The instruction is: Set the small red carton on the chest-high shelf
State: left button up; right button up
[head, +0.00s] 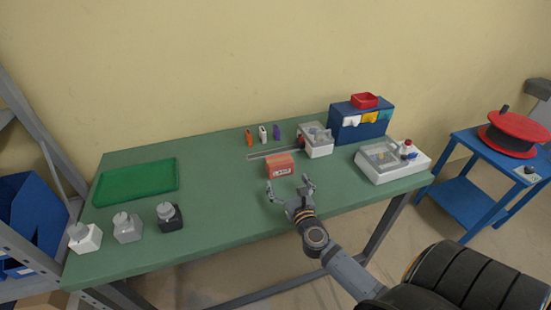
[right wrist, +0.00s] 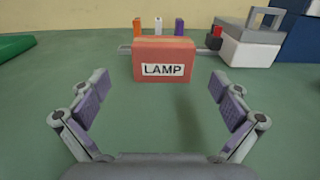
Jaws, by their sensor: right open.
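The small red carton (head: 280,165) stands on the green table near its middle. In the right wrist view the carton (right wrist: 162,50) shows a white label reading LAMP. My right gripper (head: 290,184) is open and empty just in front of the carton. In the right wrist view its two fingers (right wrist: 162,100) are spread wide, with the carton beyond them and apart from them. My left gripper is not in view. I cannot tell which surface is the chest-high shelf; a grey frame (head: 30,150) shows only in part at the left edge.
The table's middle left is clear.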

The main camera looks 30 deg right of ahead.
aim_at(279, 157)
jog(key=shift+w, duration=0.2)
jog(key=shift+r, duration=0.1)
jog(key=shift+w+d+r, duration=0.1)
jog(key=shift+w+r, duration=0.05)
jog(key=x, duration=0.4)
jog(key=shift+p, duration=0.35)
jog(key=shift+w+d, duration=0.15)
jog(key=shift+w, duration=0.2)
jog(key=shift+w+d, duration=0.1)
jog(key=shift+w, duration=0.15)
jog(key=x, duration=0.4)
jog(key=shift+w+d, duration=0.3)
jog(key=shift+s+r, duration=0.1)
jog(key=shift+r, duration=0.05)
jog(key=shift+c, duration=0.5)
jog(key=c, duration=1)
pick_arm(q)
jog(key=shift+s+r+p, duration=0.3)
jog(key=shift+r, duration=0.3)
pick_arm(e)
jog(key=shift+r, duration=0.1)
jog(key=shift+c, duration=0.4)
